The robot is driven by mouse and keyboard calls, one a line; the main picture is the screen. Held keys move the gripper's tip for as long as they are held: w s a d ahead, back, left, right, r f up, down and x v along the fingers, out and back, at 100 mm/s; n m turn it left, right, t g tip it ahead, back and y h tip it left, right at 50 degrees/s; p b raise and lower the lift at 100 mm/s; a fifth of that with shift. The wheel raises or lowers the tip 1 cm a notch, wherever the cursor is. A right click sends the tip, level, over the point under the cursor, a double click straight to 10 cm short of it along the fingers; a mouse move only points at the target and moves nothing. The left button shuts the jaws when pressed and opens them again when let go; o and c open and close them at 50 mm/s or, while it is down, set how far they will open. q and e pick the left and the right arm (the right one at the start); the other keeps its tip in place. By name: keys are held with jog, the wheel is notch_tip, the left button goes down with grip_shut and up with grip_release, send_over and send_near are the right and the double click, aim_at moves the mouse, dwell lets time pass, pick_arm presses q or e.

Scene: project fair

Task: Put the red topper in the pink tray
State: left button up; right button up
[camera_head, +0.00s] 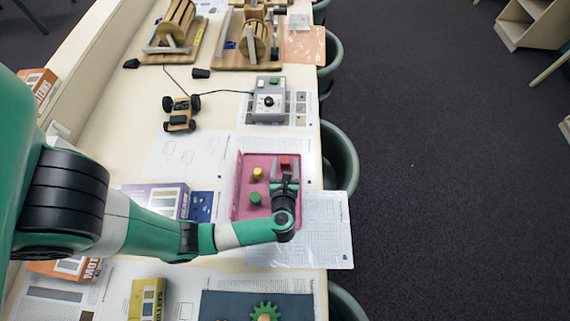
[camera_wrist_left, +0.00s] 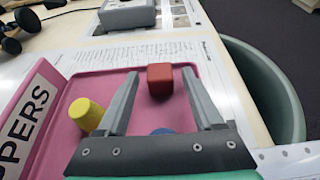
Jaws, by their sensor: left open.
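The red topper (camera_head: 286,161) is a small block at the far right corner of the pink tray (camera_head: 240,207). In the left wrist view the red topper (camera_wrist_left: 160,79) shows against the pink tray (camera_wrist_left: 102,82), near its far rim. I cannot tell whether it rests on the tray floor. My left gripper (camera_head: 286,171) is open above the tray's right side. In the wrist view its fingertips (camera_wrist_left: 160,73) frame the red topper from left and right, with gaps on both sides. The gripper hides part of the tray.
A yellow topper (camera_head: 257,174) and a green one (camera_head: 255,198) are in the tray's left part. A blue one (camera_wrist_left: 162,131) is partly hidden below my gripper. A grey control box (camera_head: 268,101) stands beyond the tray. A chair (camera_head: 341,157) is beside the table's right edge.

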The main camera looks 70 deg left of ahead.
pick_arm(q)
jog(key=shift+r, duration=0.15)
jog(key=shift+d+r, duration=0.15)
jog(key=shift+d, duration=0.1)
jog(key=p+v, duration=0.1)
jog(key=v, duration=1)
jog(key=shift+s+d, duration=0.2)
jog(key=shift+r, duration=0.1)
